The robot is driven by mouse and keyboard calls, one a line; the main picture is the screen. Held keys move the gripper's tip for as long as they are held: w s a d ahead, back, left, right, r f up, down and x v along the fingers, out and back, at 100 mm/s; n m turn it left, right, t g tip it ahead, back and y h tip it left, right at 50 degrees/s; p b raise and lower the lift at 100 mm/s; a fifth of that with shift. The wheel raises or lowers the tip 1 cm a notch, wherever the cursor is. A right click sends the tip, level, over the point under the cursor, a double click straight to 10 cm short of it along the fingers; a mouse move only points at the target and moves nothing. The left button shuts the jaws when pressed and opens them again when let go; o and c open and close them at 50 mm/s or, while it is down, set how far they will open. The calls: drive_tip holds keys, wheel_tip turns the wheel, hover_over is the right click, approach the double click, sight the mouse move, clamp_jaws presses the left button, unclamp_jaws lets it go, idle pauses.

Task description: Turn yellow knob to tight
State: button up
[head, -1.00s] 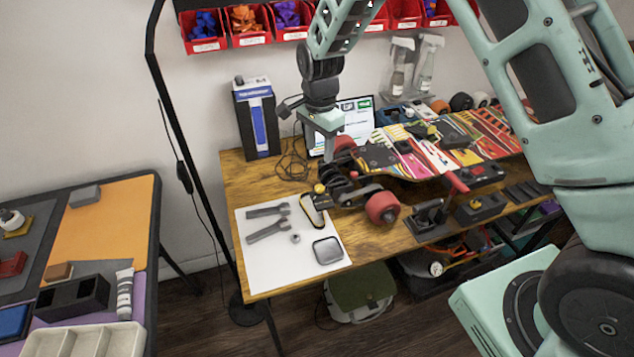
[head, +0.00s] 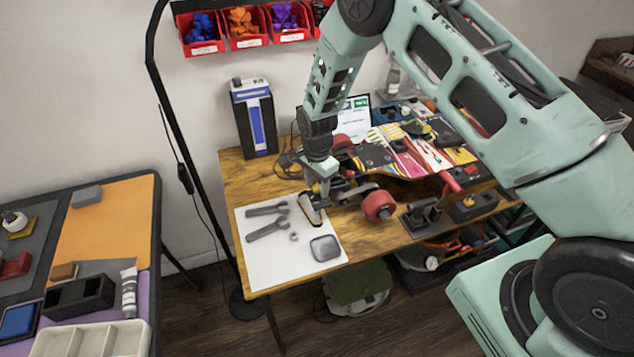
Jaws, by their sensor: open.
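My gripper (head: 324,192) points down at the near end of the skateboard (head: 405,160), over its front truck beside the red wheel (head: 379,206). Its jaws are open. The small yellow knob at that truck is hidden behind my gripper, so I cannot tell whether the fingers are around it or touching it. A second yellow piece (head: 468,202) sits on a black block at the table's front right, apart from my gripper.
A white mat (head: 262,270) with wrenches (head: 267,228), a nut and a grey dish (head: 325,248) lies left of the skateboard. A black and blue box (head: 254,118) stands behind. Red bins (head: 200,35) hang above. A side table (head: 100,225) stands at left.

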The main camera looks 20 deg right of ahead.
drive_tip(key=shift+c, duration=0.3)
drive_tip(key=c, duration=0.9)
drive_tip(key=shift+n+b, duration=0.35)
drive_tip(key=shift+n, duration=0.05)
drive_tip(key=shift+f+n+b, duration=0.1)
drive_tip(key=shift+n+b, duration=0.55)
drive_tip(key=shift+n, duration=0.35)
drive_tip(key=shift+n+b, duration=1)
drive_tip(key=shift+n, duration=1.2)
drive_tip(key=o, duration=1)
drive_tip(key=shift+c, duration=0.2)
